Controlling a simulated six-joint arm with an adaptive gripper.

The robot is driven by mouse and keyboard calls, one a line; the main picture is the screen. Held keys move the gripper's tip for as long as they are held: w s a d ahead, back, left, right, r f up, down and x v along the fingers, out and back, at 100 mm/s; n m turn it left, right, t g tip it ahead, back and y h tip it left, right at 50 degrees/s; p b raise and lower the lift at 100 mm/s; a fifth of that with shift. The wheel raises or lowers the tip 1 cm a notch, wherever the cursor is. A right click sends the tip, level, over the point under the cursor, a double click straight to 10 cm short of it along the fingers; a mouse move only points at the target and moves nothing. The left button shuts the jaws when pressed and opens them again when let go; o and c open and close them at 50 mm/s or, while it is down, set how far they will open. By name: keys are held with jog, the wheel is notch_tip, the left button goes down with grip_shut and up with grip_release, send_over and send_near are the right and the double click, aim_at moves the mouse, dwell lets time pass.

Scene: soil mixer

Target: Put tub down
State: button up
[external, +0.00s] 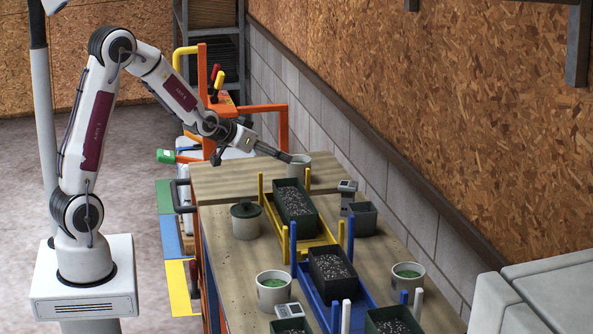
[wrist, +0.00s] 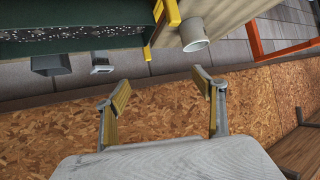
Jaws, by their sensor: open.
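A small pale grey-green tub (external: 299,168) stands upright on the far end of the wooden bench (external: 225,181). It also shows in the wrist view as a pale cup (wrist: 194,36), beyond my fingertips. My gripper (external: 288,158) is beside the tub, at about rim height. In the wrist view its two fingers (wrist: 162,88) are spread wide with nothing between them. In the external view, whether a fingertip touches the tub is hard to tell.
A green soil tray (external: 293,203) in a yellow-posted frame stands close to the tub. An orange rail (external: 283,130) and block wall (external: 330,120) border the bench.

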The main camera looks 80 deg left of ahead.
jog(key=s+d+r+m+g+h, duration=0.1)
jog(key=s+d+r+h, duration=0.15)
jog(key=s+d, duration=0.5)
jog(key=s+d+r+m+g+h, duration=0.15)
jog(key=s+d+r, duration=0.3)
jog(key=d, duration=0.55)
jog(key=s+d, duration=0.3)
jog(key=s, duration=0.3)
jog(key=s+d+m+g+h, duration=0.1)
jog(key=s+d, duration=0.3)
jog(key=s, duration=0.3)
jog(key=s+d+f+m+g, duration=0.1)
jog(key=s+d, duration=0.2)
jog(key=s, duration=0.3)
jog(key=shift+s+d, duration=0.15)
jog(key=shift+s, duration=0.2)
jog(key=shift+f+m+g, duration=0.1)
jog(key=shift+m+g, duration=0.15)
jog(key=shift+o, duration=1.3)
